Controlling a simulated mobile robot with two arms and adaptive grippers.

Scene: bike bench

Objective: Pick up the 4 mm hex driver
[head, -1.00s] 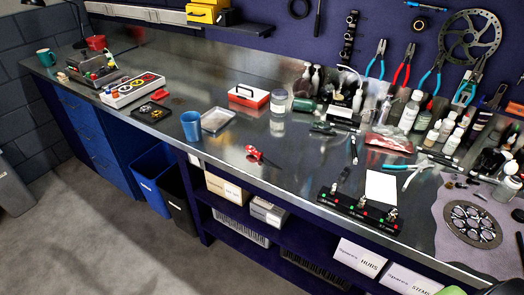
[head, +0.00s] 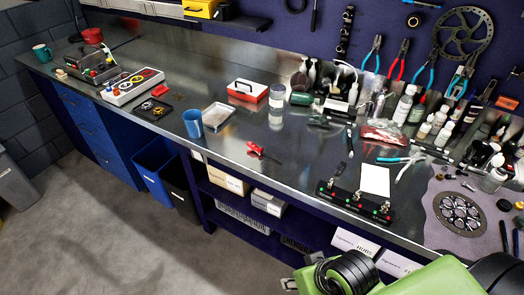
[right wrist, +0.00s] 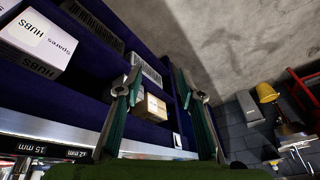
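I cannot read any 4 mm marking, so I cannot tell for certain which thing is the 4 mm hex driver. A small red-handled tool (head: 256,149) lies on the bench near its front edge in the head view. A black rack (head: 352,202) with small upright metal pieces and red and green spots stands further right at the front edge. My right gripper (right wrist: 160,90) is open and empty in the right wrist view, with the shelves below the bench beyond it. In the head view my green right arm comes in at the bottom right. My left gripper is not in view.
A blue cup (head: 192,123), a shallow tray (head: 219,116) and a red-and-white box (head: 248,91) stand left on the bench. Bottles crowd the back right. Spares boxes (right wrist: 38,40) fill the shelf below.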

